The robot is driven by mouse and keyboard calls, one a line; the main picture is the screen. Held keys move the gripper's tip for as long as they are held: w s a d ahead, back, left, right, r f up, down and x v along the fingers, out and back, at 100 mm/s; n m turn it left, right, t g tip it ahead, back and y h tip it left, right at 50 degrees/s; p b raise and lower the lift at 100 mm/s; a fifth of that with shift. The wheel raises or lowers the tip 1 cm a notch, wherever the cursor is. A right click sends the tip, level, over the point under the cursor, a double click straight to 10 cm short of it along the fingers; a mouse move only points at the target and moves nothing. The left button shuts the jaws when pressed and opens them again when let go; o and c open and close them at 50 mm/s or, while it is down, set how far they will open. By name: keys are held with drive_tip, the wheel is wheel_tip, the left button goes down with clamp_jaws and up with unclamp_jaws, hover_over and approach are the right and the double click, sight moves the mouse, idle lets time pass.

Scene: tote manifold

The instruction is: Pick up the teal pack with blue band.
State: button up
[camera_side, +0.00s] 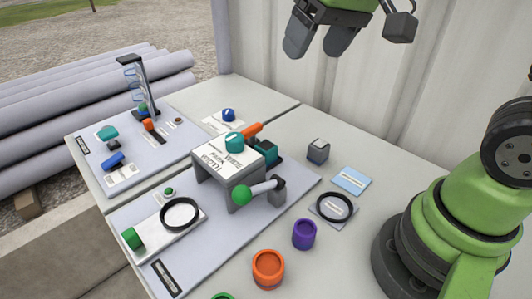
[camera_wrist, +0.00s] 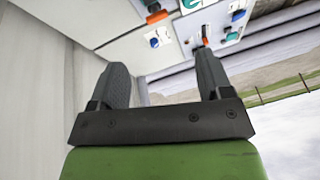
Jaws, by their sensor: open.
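My gripper (camera_side: 318,40) is open and empty, high above the back of the table in the side view. Its two dark fingers also show in the wrist view (camera_wrist: 162,70), apart with nothing between them. A dark teal block (camera_side: 265,151) sits behind the grey bridge-shaped stand, partly hidden by it. A flat light-blue piece (camera_side: 351,180) lies on the bare table to the right. I cannot make out a blue band clearly on either, so I cannot tell which is the pack. My gripper is well above both and touches neither.
The grey stand (camera_side: 231,168) carries a teal knob; an orange handle (camera_side: 252,130) rises behind it. A grey cube (camera_side: 318,151), black ring (camera_side: 334,207), purple cup (camera_side: 304,234) and orange cup (camera_side: 268,268) stand nearby. A tall post (camera_side: 146,88) stands at left. A corrugated wall (camera_side: 420,100) backs the table.

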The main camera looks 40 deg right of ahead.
drive_tip(key=w+f+n+g, duration=0.1)
drive_tip(key=w+f+g, duration=0.1)
drive_tip(key=w+f, duration=0.55)
drive_tip(key=n+h, duration=0.1)
hover_over(266, 145)
drive_tip(key=shift+g, duration=0.4)
drive_tip(key=f, duration=1)
drive_tip(key=shift+s+f, duration=0.15)
drive_tip(key=shift+s, duration=0.15)
drive_tip(key=shift+w+f, duration=0.15)
drive_tip(key=shift+f, duration=2.9)
drive_tip(key=c, duration=1)
drive_tip(key=shift+c, duration=0.2)
